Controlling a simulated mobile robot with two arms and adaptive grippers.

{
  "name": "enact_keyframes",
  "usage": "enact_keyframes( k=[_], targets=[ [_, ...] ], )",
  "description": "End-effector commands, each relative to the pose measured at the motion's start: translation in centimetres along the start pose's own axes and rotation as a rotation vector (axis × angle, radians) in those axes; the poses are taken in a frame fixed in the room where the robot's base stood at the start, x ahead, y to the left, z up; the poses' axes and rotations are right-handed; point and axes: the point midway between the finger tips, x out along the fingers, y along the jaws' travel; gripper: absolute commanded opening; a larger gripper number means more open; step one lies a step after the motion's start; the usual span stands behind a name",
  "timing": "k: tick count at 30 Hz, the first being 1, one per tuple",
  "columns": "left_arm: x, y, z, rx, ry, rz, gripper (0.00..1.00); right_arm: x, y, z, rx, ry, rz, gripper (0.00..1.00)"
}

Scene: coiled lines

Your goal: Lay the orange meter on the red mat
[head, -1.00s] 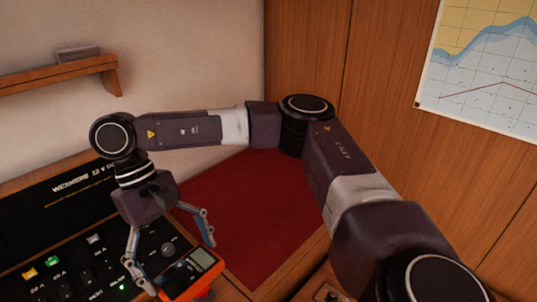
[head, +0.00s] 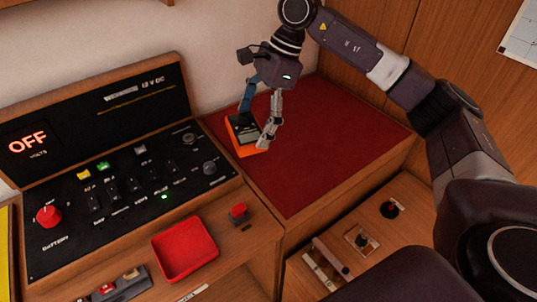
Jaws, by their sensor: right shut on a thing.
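The orange meter (head: 238,146) has a dark face and a small grey screen. My right gripper (head: 255,130) is shut on it, one finger on each side. The meter is over the left edge of the red mat (head: 320,150), near the switch panel. I cannot tell whether its underside touches the mat. The red mat lies flat on a wooden top in the corner and is otherwise bare. My left gripper is not in view.
A black switch panel (head: 130,200) with knobs and switches stands left of the mat. A red tray (head: 185,248) and a red button (head: 239,211) sit in front.

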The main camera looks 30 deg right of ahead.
Motion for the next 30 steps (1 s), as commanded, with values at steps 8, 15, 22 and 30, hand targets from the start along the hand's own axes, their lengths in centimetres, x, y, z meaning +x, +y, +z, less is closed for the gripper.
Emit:
enact_keyframes(
  k=[8, 15, 22, 30],
  targets=[
    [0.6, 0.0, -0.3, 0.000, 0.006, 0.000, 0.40, -1.4, -3.3, -1.8, 0.445, -0.001, -0.188, 0.59],
    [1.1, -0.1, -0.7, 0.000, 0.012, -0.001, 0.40, -2.9, -5.9, -3.9, 0.831, 0.000, -0.349, 0.59],
    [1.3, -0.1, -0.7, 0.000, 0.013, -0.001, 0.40, -4.2, -7.5, -5.8, 1.114, 0.000, -0.465, 0.59],
    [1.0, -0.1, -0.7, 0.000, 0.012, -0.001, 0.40, -3.4, -8.0, -7.2, 1.217, 0.006, -0.503, 0.59]
  ],
)
